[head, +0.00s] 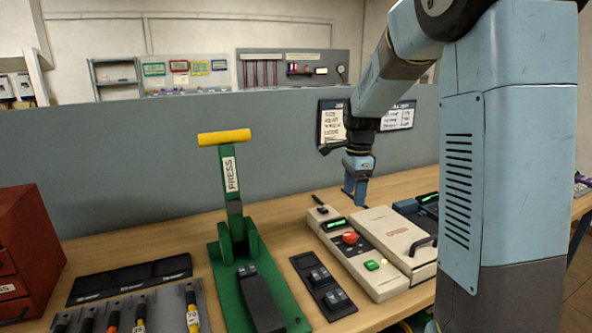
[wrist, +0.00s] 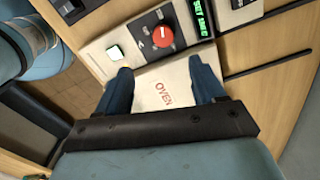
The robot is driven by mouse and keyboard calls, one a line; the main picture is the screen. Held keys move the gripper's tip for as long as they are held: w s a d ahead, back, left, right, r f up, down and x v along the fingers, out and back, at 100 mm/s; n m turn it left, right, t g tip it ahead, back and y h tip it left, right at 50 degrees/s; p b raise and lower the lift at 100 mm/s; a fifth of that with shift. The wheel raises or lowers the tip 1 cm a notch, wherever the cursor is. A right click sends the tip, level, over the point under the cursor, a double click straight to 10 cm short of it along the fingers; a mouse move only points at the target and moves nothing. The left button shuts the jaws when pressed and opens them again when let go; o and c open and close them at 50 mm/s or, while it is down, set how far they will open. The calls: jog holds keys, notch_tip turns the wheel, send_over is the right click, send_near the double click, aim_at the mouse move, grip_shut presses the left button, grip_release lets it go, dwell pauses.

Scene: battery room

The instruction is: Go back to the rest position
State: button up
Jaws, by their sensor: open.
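My gripper (head: 356,192) hangs from my blue arm above the back of the beige oven unit. In the wrist view my gripper (wrist: 160,85) shows two blue fingers spread apart with nothing between them. Below them is the oven's beige lid (wrist: 178,78) with the word OVEN, and the lid also shows in the head view (head: 385,232). The red knob (wrist: 163,36) and a pale lit button (wrist: 114,53) lie just beyond the fingers. The gap between fingertips and oven is hard to judge.
The green press (head: 240,240) with its yellow handle (head: 224,137) stands upright left of the oven. A black tray with grey blocks (head: 323,285) lies between them. A red cabinet (head: 25,250) stands at far left. A grey partition (head: 110,155) runs behind the bench.

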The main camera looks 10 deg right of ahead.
jog(key=s+r+n+t, duration=0.2)
jog(key=s+n, duration=0.3)
jog(key=s, duration=0.4)
jog(key=s+r+n+t, duration=0.1)
jog(key=s+r+n, duration=0.3)
jog(key=s, duration=0.5)
jog(key=s+r+n+t, duration=0.2)
jog(key=s+r+n, duration=0.2)
jog(key=s+n, duration=0.4)
jog(key=shift+s+t, duration=0.3)
jog(key=shift+s, duration=0.65)
jog(key=shift+a, duration=0.1)
